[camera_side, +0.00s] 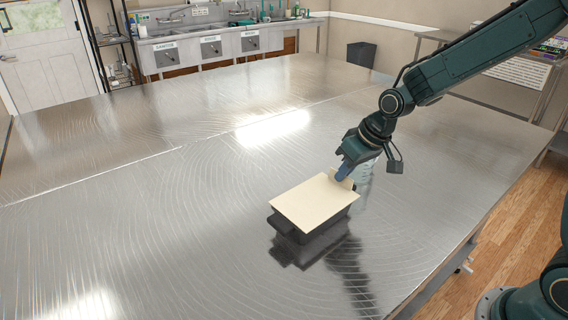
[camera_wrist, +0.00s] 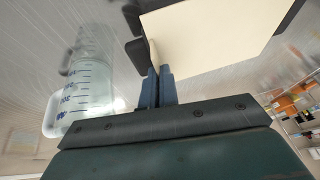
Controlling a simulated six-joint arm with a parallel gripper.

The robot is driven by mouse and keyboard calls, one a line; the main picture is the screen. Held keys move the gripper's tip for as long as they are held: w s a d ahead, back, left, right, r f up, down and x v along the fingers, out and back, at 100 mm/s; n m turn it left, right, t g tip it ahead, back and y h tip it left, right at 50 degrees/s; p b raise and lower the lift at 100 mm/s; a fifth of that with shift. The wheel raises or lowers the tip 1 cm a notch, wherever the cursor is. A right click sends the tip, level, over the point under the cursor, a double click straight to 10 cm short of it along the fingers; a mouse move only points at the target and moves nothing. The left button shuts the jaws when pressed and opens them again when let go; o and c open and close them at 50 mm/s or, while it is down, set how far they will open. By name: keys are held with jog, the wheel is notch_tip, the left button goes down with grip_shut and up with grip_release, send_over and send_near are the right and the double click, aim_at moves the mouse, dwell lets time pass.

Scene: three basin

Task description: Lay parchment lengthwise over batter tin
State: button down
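The parchment (camera_side: 314,203) is a flat cream sheet lying over the top of the dark batter tin (camera_side: 318,229) and covering most of its opening. A small flap of the sheet stands up at the edge by my gripper (camera_side: 346,172). In the wrist view the parchment (camera_wrist: 205,35) spreads out from my fingertips (camera_wrist: 160,72), and dark parts of the tin (camera_wrist: 136,50) show beside it. My two blue fingers are close together, shut on the parchment's near edge. The tin's inside is hidden.
A clear measuring jug with blue markings (camera_wrist: 85,85) stands close beside the tin; it shows partly behind my gripper in the side view (camera_side: 366,178). The steel table (camera_side: 150,220) is clear to the left. Sinks (camera_side: 210,47) stand at the back.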

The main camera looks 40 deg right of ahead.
jog(key=c, duration=1.6)
grip_release()
jog(key=shift+r, duration=0.1)
jog(key=shift+v, duration=6.8)
jog(key=shift+s, duration=0.1)
jog(key=shift+t+h, duration=0.6)
jog(key=shift+h, duration=0.3)
jog(key=s, duration=0.7)
jog(key=s+r, duration=0.1)
jog(key=s, duration=1.2)
jog(key=shift+s+a+r, duration=0.3)
jog(key=shift+s, duration=0.05)
